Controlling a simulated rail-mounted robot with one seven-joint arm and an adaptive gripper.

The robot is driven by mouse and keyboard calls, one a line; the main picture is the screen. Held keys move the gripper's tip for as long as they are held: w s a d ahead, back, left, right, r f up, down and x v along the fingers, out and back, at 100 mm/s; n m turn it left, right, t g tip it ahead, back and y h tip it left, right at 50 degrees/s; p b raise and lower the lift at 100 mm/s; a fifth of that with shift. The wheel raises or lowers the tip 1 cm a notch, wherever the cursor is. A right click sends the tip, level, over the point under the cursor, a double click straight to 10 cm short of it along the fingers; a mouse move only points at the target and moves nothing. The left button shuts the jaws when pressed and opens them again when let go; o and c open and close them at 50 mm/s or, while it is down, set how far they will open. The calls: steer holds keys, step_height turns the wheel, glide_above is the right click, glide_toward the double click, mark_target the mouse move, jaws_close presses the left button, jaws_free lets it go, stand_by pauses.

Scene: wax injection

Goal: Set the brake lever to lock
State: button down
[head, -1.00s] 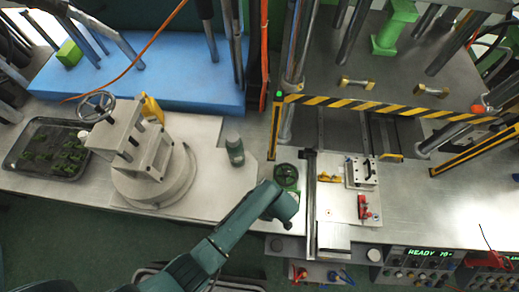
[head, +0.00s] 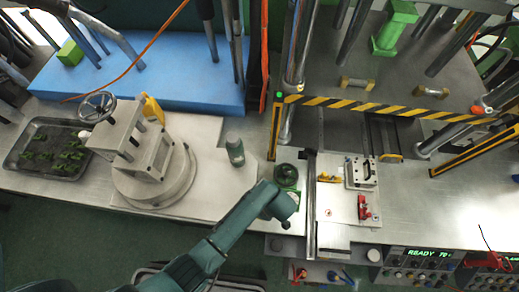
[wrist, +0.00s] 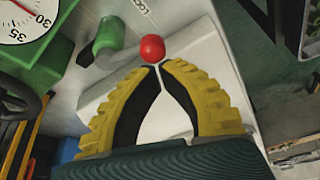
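In the wrist view, a round red ball knob (wrist: 152,48) lies just beyond my fingertips, in front of a pale plate; I take it for the brake lever's knob. Its shaft cannot be made out. Part of a label reading "LOC" (wrist: 143,8) shows above it on the pale surface. My gripper (wrist: 161,66) has two yellow ribbed fingers with black inner pads, their tips drawn together with only a thin gap. Nothing is seen between them. The tips appear very close to the knob; contact cannot be told. In the head view, my arm hides the gripper and lever.
A green cylinder (wrist: 108,35) stands left of the knob, with a dial gauge (wrist: 25,12) at top left. In the head view, a dark green handwheel (head: 286,175) is just beyond my arm's end. A fixture plate (head: 340,205) with clamps lies right, a grey vise-like machine (head: 150,165) left.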

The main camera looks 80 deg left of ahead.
steer(key=s+a+p, duration=0.1)
steer(key=s+a, duration=0.1)
steer(key=s, duration=0.1)
steer(key=shift+r+p, duration=0.35)
steer(key=shift+r, duration=0.05)
steer(key=v, duration=0.9)
steer(key=shift+w+r+b, duration=0.2)
steer(key=shift+w+b, duration=0.05)
steer(key=shift+b, duration=0.2)
steer(key=shift+d, duration=0.1)
